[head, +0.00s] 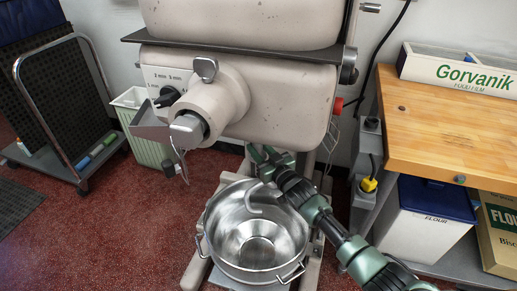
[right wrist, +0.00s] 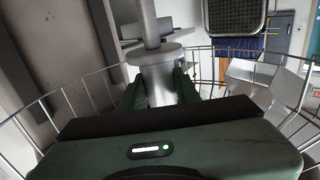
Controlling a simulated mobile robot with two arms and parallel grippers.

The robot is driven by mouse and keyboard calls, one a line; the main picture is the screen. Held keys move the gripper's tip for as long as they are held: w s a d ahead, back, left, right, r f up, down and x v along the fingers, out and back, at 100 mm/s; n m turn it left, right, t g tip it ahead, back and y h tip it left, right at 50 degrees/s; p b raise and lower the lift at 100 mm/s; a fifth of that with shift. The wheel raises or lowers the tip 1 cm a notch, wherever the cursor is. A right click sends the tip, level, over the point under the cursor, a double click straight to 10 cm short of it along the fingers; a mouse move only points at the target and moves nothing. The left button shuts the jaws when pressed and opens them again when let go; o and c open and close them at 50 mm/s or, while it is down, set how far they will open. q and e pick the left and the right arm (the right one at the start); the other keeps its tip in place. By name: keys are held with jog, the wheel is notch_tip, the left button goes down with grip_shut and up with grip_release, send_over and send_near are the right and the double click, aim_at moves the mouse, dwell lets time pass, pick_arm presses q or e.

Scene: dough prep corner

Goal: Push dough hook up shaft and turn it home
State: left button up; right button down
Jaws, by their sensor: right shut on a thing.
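The grey metal dough hook (head: 256,197) hangs with its curved end over the bowl (head: 212,222) in the head view. My right gripper (head: 262,160) reaches in from the lower right, under the mixer head (head: 285,95). In the right wrist view its two green fingers (right wrist: 160,88) are shut on the hook's thick metal upper part (right wrist: 158,75). A narrower upright shaft (right wrist: 150,22) rises above that part. I cannot tell whether the hook is seated on it. The mixer head hides the shaft in the head view. My left gripper is not in view.
A wire guard (right wrist: 78,92) curves around the gripper in the right wrist view. A wooden table (head: 440,128) with a Gorvanik box (head: 470,75) stands right, above a blue-lidded flour bin (head: 420,225). A trolley (head: 60,100) and a pale bin (head: 145,135) stand left.

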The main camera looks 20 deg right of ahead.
jog(key=shift+r+n+g+y+b, duration=0.15)
jog(key=shift+n+g+y+b, duration=0.4)
jog(key=shift+n+y, duration=0.85)
jog(key=shift+m+y, duration=0.3)
jog(key=c, duration=0.9)
grip_release()
jog(key=shift+w, duration=0.1)
jog(key=shift+c, duration=0.2)
jog(key=o, duration=0.3)
jog(key=shift+f, duration=0.45)
jog(key=o, duration=0.6)
jog(key=shift+r, duration=0.2)
jog(key=shift+o, duration=0.2)
jog(key=shift+d+r, duration=0.1)
